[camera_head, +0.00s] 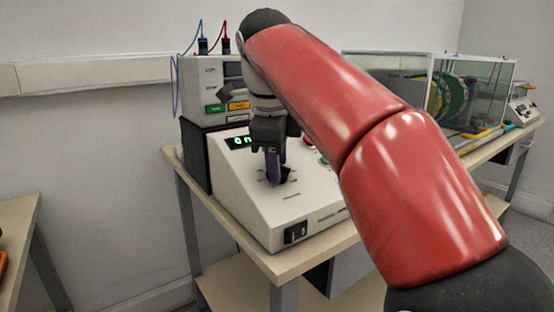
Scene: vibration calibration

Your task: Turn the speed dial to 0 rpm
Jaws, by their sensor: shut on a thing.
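A white control box with a sloped front (245,190) stands on a wooden table. The speed dial (286,176) is a small dark knob on its slope, mostly hidden by my fingers. My gripper (277,178) points down at the slope and is shut on the dial. A green digital display (237,142) sits above the dial, partly covered by my gripper; the part in view seems to start with a 0. A black rocker switch (296,232) is at the low front edge. Red and green buttons (309,146) show just right of my wrist.
A grey instrument (195,85) with blue and red leads stands behind the box on a black unit. A clear guarded enclosure (488,85) with a green disc is at the right, beyond my red arm. The table's front corner (278,268) is bare.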

